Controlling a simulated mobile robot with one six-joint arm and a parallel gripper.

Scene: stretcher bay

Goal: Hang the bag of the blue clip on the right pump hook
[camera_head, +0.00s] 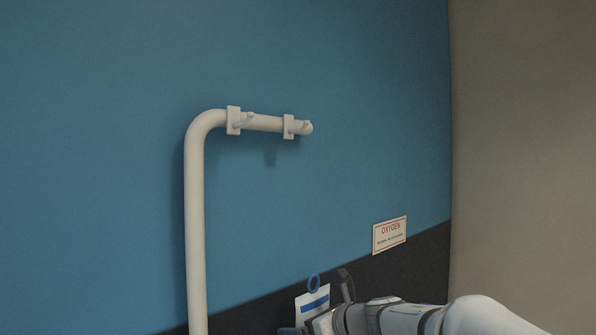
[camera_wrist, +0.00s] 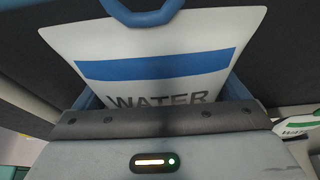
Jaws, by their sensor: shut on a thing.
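A white bag (camera_head: 312,302) with a blue stripe and a blue ring clip (camera_head: 314,283) on top is held low in the head view. In the wrist view the bag (camera_wrist: 160,48) fills the upper middle, its printing reads WATER, and part of the blue clip (camera_wrist: 143,17) shows at the top edge. My gripper (camera_head: 320,308) is shut on the bag, below its clip. The right pump hook (camera_head: 289,126) is near the free end of the pale pipe rail, well above and slightly left of the bag. The bag's lower part is hidden by my gripper.
The pale pipe (camera_head: 195,230) rises at left and bends right. A left hook (camera_head: 235,120) sits beside the right one. An oxygen sign (camera_head: 390,235) is on the blue wall. Another WATER bag with green (camera_wrist: 295,126) shows at right in the wrist view.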

